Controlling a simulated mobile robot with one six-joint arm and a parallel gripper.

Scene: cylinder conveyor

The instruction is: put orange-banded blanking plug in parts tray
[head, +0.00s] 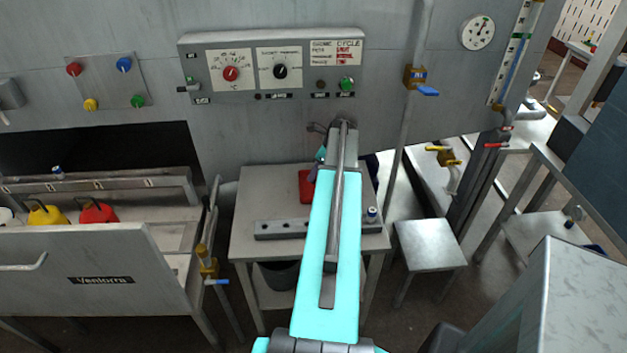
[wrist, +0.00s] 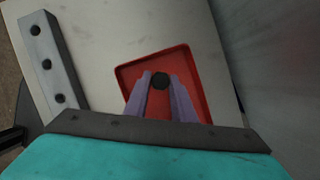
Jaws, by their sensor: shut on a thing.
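My gripper (wrist: 160,84) is shut on a small plug (wrist: 160,80). Only the plug's dark round end shows between the fingers in the wrist view, so its band colour is hidden. The red parts tray (wrist: 127,71) lies below the fingers, and the held plug appears over its floor. Height above the tray cannot be told.
A grey bar with holes (head: 268,230) lies on the table (head: 250,196); it also shows in the wrist view (wrist: 42,48). A blue-banded plug (head: 372,214) stands at its right. A control panel (head: 270,68) hangs behind. A stool (head: 428,243) stands right.

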